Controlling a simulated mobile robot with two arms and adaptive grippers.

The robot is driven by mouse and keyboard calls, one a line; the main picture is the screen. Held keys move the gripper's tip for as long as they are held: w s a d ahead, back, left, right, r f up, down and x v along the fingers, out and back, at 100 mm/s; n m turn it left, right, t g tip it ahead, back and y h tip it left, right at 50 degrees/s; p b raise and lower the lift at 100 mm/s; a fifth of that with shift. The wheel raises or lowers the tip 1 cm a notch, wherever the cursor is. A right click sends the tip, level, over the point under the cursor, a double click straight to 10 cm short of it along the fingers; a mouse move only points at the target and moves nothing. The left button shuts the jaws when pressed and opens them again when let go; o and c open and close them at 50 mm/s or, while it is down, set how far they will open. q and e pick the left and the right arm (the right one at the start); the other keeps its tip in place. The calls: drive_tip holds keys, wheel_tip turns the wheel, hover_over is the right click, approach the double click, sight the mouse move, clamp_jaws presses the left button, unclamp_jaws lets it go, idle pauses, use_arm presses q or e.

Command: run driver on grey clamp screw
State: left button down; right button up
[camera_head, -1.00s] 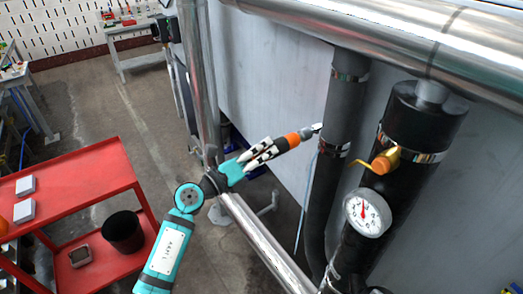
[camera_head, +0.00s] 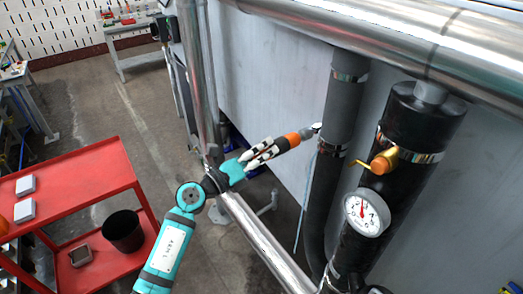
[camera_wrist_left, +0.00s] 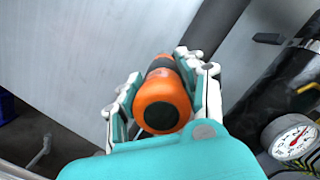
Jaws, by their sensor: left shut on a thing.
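My left gripper (camera_head: 262,154) is shut on an orange and black driver (camera_head: 293,138), which points up and right toward the grey vertical pipe. In the left wrist view the driver (camera_wrist_left: 161,103) sits between both fingers of my left gripper (camera_wrist_left: 160,92), its round orange end toward the camera. Metal clamp bands circle this pipe above (camera_head: 350,76) and below (camera_head: 332,150) the tip. The clamp screw itself is too small to make out, so I cannot tell whether the tip touches it. My right gripper is out of view.
A thicker black pipe (camera_head: 421,119) carries an orange-handled valve (camera_head: 384,163) and a round gauge (camera_head: 367,213). A steel rail (camera_head: 262,243) runs below my left arm. A red cart (camera_head: 75,180) with a black bin (camera_head: 123,230) stands at the left.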

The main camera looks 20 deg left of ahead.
use_arm(q)
drive_tip(key=shift+w+d+r, duration=0.2)
drive_tip(key=shift+w+d, duration=0.2)
drive_tip(key=shift+w, duration=0.1)
idle(0.6)
drive_tip(key=shift+w+d+p, duration=0.1)
drive_tip(key=shift+p, duration=0.5)
idle(0.9)
idle(0.3)
drive_tip(key=shift+s, duration=0.2)
drive_tip(key=shift+a+v, duration=0.25)
drive_tip(key=shift+v, duration=1.25)
drive_tip(key=shift+w, duration=0.15)
